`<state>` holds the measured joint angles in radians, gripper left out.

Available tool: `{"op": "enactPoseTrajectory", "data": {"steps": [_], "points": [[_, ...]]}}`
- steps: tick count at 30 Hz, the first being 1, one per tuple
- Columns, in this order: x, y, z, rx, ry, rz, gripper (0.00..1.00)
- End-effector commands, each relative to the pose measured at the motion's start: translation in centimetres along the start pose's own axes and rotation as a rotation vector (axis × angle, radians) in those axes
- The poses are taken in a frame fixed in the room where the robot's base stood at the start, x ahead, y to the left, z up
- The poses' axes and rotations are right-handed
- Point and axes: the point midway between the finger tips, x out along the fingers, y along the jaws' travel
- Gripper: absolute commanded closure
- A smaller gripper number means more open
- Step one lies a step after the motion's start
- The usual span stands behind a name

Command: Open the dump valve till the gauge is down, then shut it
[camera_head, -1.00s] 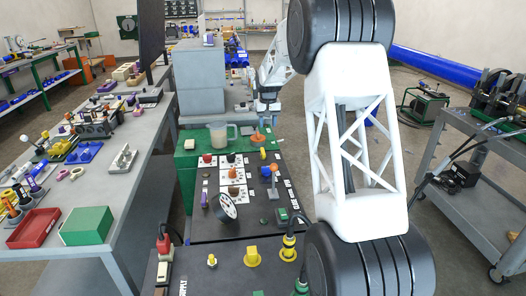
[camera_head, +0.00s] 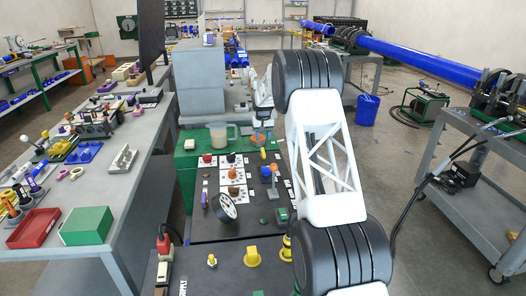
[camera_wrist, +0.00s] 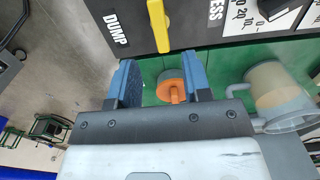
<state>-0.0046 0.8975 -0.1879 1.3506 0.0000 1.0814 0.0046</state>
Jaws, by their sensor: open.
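The dump valve's yellow lever (camera_wrist: 158,25) shows at the top of the wrist view, beside the white DUMP label (camera_wrist: 116,29) on the black panel. In the head view the small yellow lever (camera_head: 263,154) is at the panel's far right. My gripper (camera_wrist: 160,80) is open and empty. Its blue fingers point toward the panel's edge, and the lever lies beyond them, apart from them.
An orange-topped round part (camera_wrist: 172,88) on the green cart top shows between my fingers. A clear jug (camera_wrist: 275,92) stands to its right. The panel also carries red, brown and orange knobs (camera_head: 233,174). A grey trolley (camera_head: 470,190) stands at the right.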

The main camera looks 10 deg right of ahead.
Motion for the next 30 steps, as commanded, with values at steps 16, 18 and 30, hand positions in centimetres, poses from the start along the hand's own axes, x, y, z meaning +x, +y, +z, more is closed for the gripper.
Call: {"op": "enactPoseTrajectory", "data": {"steps": [16, 18, 30], "points": [[1.5, 0.0, 0.0, 0.000, -0.001, 0.000, 0.55], [2.2, 0.0, 0.1, 0.000, -0.001, 0.000, 0.55], [6.7, 0.0, 0.1, 0.000, -0.001, 0.000, 0.55]]}}
